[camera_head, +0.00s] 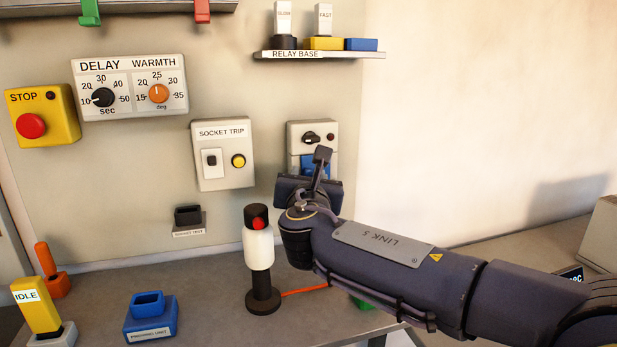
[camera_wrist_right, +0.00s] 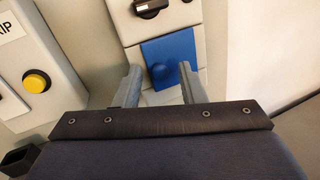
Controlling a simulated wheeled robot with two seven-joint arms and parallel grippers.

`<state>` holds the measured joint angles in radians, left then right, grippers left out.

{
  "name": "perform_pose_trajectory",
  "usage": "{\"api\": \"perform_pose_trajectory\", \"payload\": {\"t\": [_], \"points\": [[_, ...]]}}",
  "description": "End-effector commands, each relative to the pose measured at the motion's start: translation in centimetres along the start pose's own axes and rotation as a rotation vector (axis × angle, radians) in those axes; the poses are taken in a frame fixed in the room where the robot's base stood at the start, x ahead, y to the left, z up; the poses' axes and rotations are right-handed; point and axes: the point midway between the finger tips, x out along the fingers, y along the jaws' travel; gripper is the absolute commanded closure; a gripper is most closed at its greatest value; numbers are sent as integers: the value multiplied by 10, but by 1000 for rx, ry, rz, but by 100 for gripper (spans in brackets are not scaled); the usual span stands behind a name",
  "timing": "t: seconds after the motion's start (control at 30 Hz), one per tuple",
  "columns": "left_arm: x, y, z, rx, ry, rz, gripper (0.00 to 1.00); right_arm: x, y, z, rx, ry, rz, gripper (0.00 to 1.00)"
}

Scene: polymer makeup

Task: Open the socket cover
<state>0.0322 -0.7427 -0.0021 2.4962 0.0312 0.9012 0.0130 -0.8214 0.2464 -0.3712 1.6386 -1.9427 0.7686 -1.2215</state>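The blue socket cover (camera_head: 307,163) sits on the pale wall box below a black rotary knob, partly hidden by my right gripper in the head view. Contact cannot be told. My left gripper is out of view.
Left of the cover is the SOCKET TRIP box (camera_head: 223,172) with a yellow button. A black and white post with a red part (camera_head: 259,250) stands on the bench close to my right arm. The RELAY BASE shelf (camera_head: 320,54) is above. The pale wall at right is clear.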

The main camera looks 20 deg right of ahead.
Motion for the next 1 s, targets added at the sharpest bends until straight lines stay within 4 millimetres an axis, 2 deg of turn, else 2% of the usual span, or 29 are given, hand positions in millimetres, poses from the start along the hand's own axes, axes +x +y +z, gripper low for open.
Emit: {"api": "perform_pose_trajectory", "payload": {"t": [0.23, 0.5, 0.77, 1.0], "points": [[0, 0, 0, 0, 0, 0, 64, 1, 0, 0, 1, 1, 0, 64], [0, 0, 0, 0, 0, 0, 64, 1, 0, 0, 1, 1, 0, 99], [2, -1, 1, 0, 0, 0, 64, 1, -2, -1, 2, 3, 10, 100], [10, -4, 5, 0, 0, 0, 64, -2, -9, -2, 5, 18, 96, 100]]}}
